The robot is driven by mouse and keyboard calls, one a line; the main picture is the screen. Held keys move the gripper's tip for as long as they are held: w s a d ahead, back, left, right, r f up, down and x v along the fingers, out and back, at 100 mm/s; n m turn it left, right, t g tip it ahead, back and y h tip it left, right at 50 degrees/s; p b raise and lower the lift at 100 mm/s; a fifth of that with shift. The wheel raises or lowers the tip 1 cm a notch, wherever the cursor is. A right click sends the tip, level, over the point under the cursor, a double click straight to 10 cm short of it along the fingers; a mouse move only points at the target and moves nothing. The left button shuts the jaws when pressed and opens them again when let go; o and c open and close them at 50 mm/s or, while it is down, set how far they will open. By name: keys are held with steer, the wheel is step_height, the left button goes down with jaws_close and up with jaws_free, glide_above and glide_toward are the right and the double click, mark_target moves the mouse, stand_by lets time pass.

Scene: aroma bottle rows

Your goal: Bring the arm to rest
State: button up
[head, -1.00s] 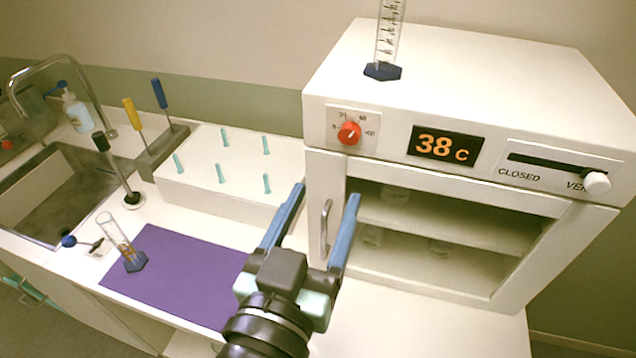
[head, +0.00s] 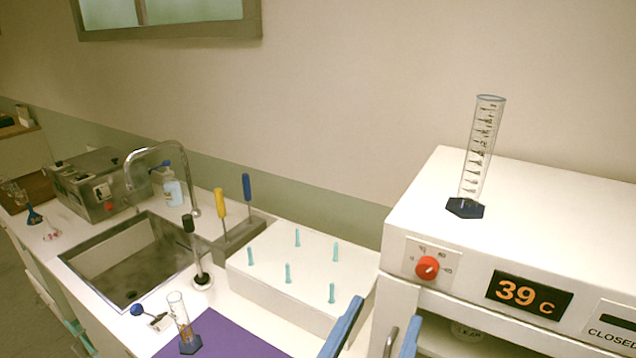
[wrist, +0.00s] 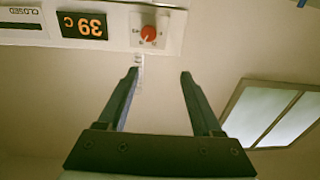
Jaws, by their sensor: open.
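My gripper (head: 377,335) shows at the bottom edge of the head view, its two blue fingers apart and nothing visible between them. It is in front of the white incubator (head: 540,210), near its door side. In the wrist view my gripper (wrist: 160,75) is also open and empty. Past its fingers, that upside-down view holds the incubator's red knob (wrist: 149,34) and its 39 C display (wrist: 83,26). The rest of my arm is below the head view.
A tall graduated cylinder (head: 480,150) stands on the incubator. A small cylinder (head: 181,318) stands on the purple mat (head: 230,338). A white block with teal pegs (head: 300,295) lies behind my gripper. The sink (head: 130,265) and tap are at left.

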steer(key=s+a+r+n+t+y, duration=0.1)
steer(key=a+r+n+t+y, duration=0.1)
steer(key=r, duration=0.8)
steer(key=s+a+r+n+t+y, duration=0.1)
steer(key=a+r+n+t+y, duration=0.1)
steer(key=r, duration=0.9)
steer(key=a+r+n+t+y, duration=0.1)
steer(key=a+r+t+y, duration=0.2)
steer(key=r, duration=0.7)
steer(key=t+y, duration=0.2)
steer(key=t, duration=0.2)
steer(key=shift+s+a+r+n, duration=0.3)
steer(key=shift+s+a+n, duration=0.05)
steer(key=shift+s+n, duration=0.05)
